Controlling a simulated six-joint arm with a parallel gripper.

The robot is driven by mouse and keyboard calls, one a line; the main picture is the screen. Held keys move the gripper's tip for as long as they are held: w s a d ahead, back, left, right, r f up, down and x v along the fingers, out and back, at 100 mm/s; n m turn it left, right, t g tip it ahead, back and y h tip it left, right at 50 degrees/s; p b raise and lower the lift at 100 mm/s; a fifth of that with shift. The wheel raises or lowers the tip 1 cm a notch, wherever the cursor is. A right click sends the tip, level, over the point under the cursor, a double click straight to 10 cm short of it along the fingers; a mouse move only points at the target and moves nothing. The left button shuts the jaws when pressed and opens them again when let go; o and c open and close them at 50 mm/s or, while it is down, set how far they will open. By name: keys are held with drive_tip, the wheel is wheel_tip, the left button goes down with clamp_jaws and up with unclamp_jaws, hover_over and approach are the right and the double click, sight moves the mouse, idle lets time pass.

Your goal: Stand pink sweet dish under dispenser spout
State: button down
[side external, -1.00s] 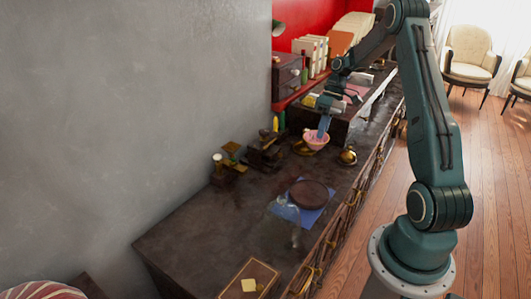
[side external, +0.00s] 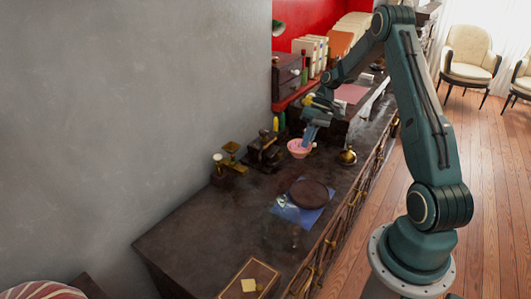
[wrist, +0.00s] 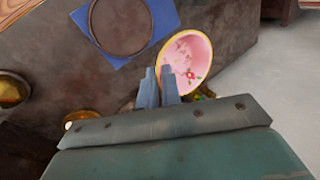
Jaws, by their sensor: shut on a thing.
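The pink sweet dish (side external: 299,149) is a small bowl. In the wrist view its inside (wrist: 188,60) shows a flower pattern and a yellow rim. My gripper (side external: 306,143) is shut on the near edge of the dish; its blue-grey fingers (wrist: 159,72) also show in the wrist view. The dish is over the dark counter, beside a dark device with brass parts (side external: 264,147). I cannot tell whether the dish touches the counter. I cannot make out a dispenser spout clearly.
A round brown disc (side external: 309,193) lies on a blue sheet (side external: 290,213), with a faint clear object beside it. A brass pot (side external: 347,156) stands right of the dish. A small brass scale (side external: 230,157) stands to the left. The counter's near left part is bare.

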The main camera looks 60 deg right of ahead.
drive_tip(key=w+a+f+m+t, duration=0.1)
drive_tip(key=w+a+f+m, duration=0.1)
drive_tip(key=w+f, duration=0.1)
drive_tip(key=w+a+f+m+t, duration=0.1)
drive_tip(key=w+a+f+m, duration=0.1)
drive_tip(key=f, duration=0.3)
drive_tip(key=w+a+f+m+t+h, duration=0.1)
drive_tip(key=w+a+f+m, duration=0.2)
drive_tip(key=w+f, duration=0.1)
drive_tip(key=shift+w+a+f, duration=0.15)
drive_tip(key=shift+w+f, duration=0.05)
drive_tip(key=shift+f, duration=0.3)
drive_tip(key=shift+f, duration=0.25)
drive_tip(key=shift+f, duration=1.95)
drive_tip(key=shift+w, duration=3.7)
drive_tip(key=shift+f, duration=0.25)
drive_tip(key=c, duration=1.5)
unclamp_jaws()
drive_tip(key=shift+w, duration=0.1)
